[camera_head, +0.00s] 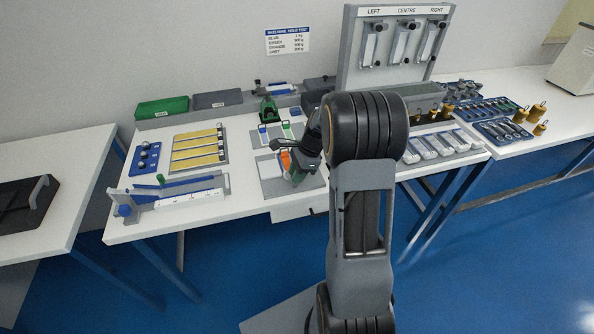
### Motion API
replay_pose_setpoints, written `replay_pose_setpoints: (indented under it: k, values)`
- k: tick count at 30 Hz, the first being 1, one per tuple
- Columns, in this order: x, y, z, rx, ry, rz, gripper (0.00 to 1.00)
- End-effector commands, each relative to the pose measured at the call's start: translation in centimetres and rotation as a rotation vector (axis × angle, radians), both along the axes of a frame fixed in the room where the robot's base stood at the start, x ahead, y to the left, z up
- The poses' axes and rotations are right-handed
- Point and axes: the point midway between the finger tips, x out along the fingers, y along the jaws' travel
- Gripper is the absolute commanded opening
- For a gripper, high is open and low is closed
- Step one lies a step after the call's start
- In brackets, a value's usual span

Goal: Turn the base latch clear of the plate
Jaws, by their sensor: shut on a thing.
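My gripper (296,152) is the dark end of my arm, low over the front middle of the white bench. It is shut at a small device with an orange part (286,161), which stands on a light grey plate (268,168). The base latch is too small and too covered to make out clearly; the gripper appears closed on it. My arm hides the right side of the device and the bench behind it.
A ruled fixture with a blue bar (185,188) and a yellow-striped tray (198,148) lie left. A grey board with three hanging gauges (402,42) rises at the back right. White blocks (430,146) line the right front.

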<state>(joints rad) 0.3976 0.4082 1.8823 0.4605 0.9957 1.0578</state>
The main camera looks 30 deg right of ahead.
Motion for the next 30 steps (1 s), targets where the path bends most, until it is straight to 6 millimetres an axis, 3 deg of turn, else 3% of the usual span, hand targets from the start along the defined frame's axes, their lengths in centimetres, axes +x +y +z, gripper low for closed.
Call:
replay_pose_setpoints:
  k: [30]
  values:
    - [0.39, 0.36, -0.26, 0.005, 0.008, 0.955, 0.01]
